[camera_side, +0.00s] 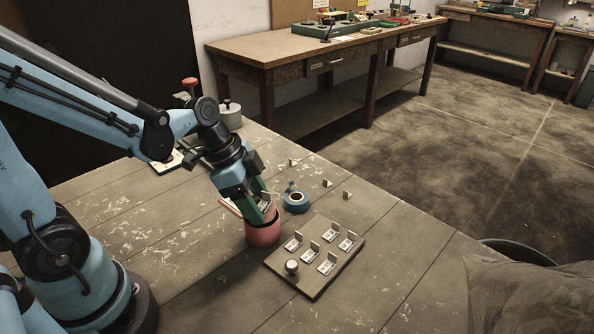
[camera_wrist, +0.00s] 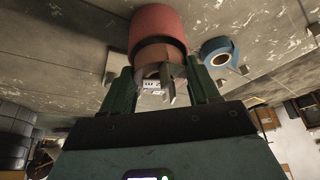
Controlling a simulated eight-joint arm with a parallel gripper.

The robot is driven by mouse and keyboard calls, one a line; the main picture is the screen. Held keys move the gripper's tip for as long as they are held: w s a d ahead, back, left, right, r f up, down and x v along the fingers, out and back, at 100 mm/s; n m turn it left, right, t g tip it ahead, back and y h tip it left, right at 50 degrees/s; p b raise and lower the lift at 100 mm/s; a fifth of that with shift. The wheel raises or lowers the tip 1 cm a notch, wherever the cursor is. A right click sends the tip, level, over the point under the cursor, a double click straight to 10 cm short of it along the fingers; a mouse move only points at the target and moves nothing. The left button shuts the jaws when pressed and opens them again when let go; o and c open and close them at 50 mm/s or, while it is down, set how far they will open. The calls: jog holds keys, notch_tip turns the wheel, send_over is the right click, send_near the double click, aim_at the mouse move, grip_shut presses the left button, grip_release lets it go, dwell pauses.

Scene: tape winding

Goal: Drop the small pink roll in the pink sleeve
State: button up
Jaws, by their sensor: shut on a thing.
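The pink sleeve (camera_side: 262,236) stands upright on the table, directly below my gripper (camera_side: 264,212). It also shows at the top of the wrist view (camera_wrist: 158,22). My gripper points down at a tilt, its green fingertips at the sleeve's mouth. In the wrist view, my gripper (camera_wrist: 160,70) is shut on a dull reddish piece that spans the gap between the fingertips, the small pink roll (camera_wrist: 160,50). It is shaded and partly hidden, and I cannot tell how far it sits inside the sleeve.
A blue roll (camera_side: 296,201) lies close to the sleeve, at its right. Small tabs (camera_side: 327,183) stand farther back.

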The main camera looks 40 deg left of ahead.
jog(key=o, duration=1.1)
jog(key=shift+o, duration=0.4)
jog(key=shift+o, duration=0.7)
jog(key=shift+r, duration=0.2)
jog(key=shift+r, duration=2.85)
jog(key=shift+s, duration=0.1)
